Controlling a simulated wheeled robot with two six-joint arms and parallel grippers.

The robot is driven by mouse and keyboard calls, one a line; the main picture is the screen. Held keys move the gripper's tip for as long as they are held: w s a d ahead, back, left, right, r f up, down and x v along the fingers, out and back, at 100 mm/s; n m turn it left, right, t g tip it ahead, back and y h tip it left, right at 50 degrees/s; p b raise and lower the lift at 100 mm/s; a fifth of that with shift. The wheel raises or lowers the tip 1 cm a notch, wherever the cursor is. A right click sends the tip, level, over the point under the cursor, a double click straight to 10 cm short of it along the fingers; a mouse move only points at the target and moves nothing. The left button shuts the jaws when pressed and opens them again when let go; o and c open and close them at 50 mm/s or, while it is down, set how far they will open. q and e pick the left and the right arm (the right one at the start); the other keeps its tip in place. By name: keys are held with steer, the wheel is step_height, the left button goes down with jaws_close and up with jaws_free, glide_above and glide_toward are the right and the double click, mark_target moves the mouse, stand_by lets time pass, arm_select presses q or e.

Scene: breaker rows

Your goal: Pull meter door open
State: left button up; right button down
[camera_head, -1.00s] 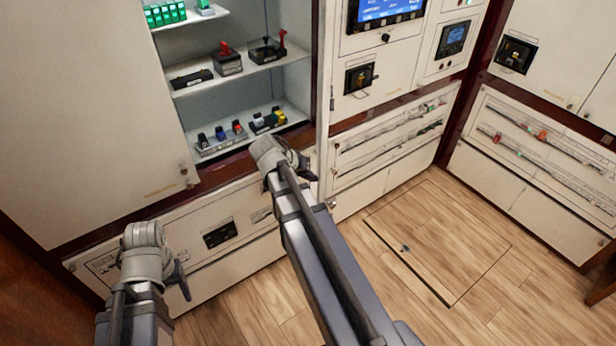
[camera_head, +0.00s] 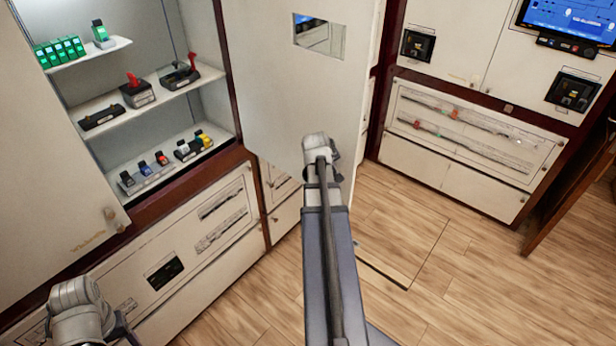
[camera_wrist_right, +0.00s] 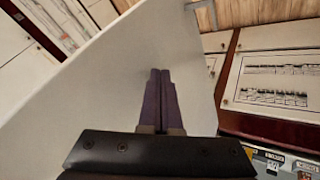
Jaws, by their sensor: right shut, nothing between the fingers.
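A white door panel (camera_head: 270,85) with a small window (camera_head: 318,35) stands out from the cabinet at an angle in the head view. It covers the cabinet front behind it. My right gripper (camera_head: 335,165) is at the door's lower right part. In the right wrist view the dark fingers (camera_wrist_right: 160,78) are together and empty, in front of the white panel (camera_wrist_right: 115,85). I cannot tell whether they touch it. My left gripper (camera_head: 126,330) is partly in view at the lower left, and its fingers are too small and cut off to judge.
Lower drawer fronts (camera_head: 215,235) run below. Wood floor (camera_head: 450,260) at the right is clear. A brown table edge (camera_head: 570,185) stands at far right.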

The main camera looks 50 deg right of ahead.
mark_target(341, 160)
steer(key=d, duration=0.8)
steer(key=shift+d, duration=0.3)
steer(key=shift+a, duration=0.15)
steer(key=a, duration=0.2)
steer(key=s+a, duration=0.1)
steer(key=a, duration=0.1)
steer(key=s+a+r+p, duration=0.1)
steer(key=r+p, duration=0.1)
steer(key=s+a+r+p, duration=0.1)
steer(key=s+r+p, duration=0.1)
steer(key=r+p, duration=0.1)
steer(key=s+a+r+p, duration=0.1)
steer(key=r+p, duration=0.2)
steer(key=shift+s+a, duration=0.15)
steer(key=shift+a, duration=0.2)
steer(key=shift+f, duration=0.1)
